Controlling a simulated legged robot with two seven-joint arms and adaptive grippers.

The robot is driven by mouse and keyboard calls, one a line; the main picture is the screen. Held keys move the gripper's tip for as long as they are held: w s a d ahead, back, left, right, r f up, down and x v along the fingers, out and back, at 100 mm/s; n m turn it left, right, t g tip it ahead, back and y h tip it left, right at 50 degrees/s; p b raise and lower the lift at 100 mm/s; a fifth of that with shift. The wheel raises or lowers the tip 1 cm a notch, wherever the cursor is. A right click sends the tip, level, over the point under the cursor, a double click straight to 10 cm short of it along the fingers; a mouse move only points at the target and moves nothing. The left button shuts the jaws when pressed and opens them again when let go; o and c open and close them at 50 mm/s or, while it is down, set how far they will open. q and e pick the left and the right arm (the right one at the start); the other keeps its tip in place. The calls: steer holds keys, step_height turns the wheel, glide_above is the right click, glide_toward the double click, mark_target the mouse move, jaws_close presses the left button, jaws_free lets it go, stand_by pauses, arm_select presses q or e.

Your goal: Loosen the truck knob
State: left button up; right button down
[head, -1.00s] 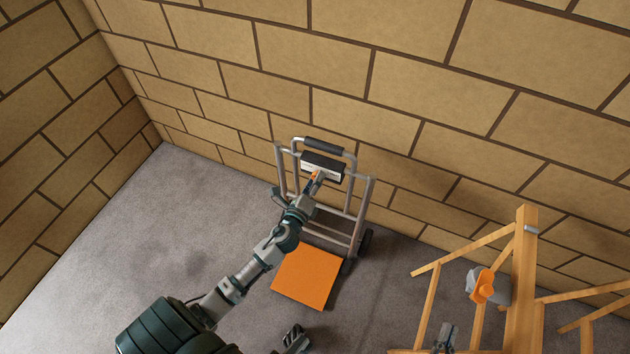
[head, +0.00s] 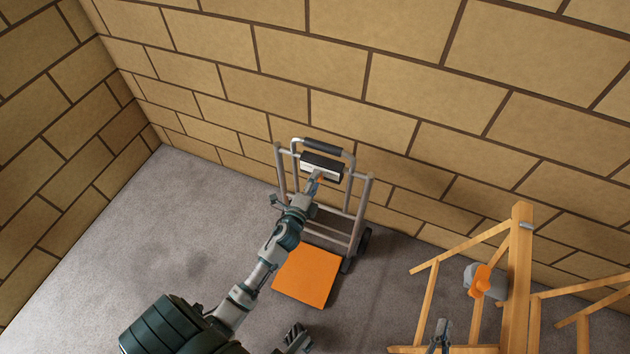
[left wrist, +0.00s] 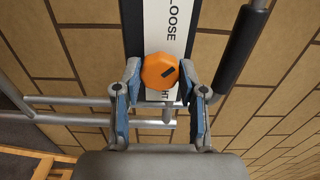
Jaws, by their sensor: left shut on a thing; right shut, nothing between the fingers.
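The orange knob (left wrist: 160,71) sits on a white label plate (left wrist: 170,28) on the hand truck (head: 357,222). The label reads "LOOSE" above the knob, with partly hidden letters below it. My right gripper (head: 442,330) is shut and empty, low at the right, well away from the truck.
The truck stands near the block wall (head: 240,90), its orange plate (head: 307,277) low over the carpet. A wooden frame (head: 519,275) stands at the right near my right gripper, with a grey and orange device (head: 484,281) by it. The floor left of the truck is clear.

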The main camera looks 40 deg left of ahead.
arm_select(q)
steer(key=shift+s+a+f, duration=0.1)
steer(key=shift+a+f, duration=0.05)
steer(key=shift+f, duration=0.2)
arm_select(e)
steer(key=shift+f, duration=0.1)
arm_select(q)
steer(key=o, duration=1.1)
steer(key=shift+o, duration=0.2)
steer(key=shift+a, duration=0.1)
arm_select(e)
steer(key=shift+w+a, duration=0.15)
steer(key=shift+a, duration=0.05)
arm_select(q)
steer(key=shift+r, duration=0.1)
arm_select(e)
steer(key=shift+a, duration=0.1)
arm_select(q)
steer(key=v, duration=1.1)
steer(key=shift+s, duration=0.35)
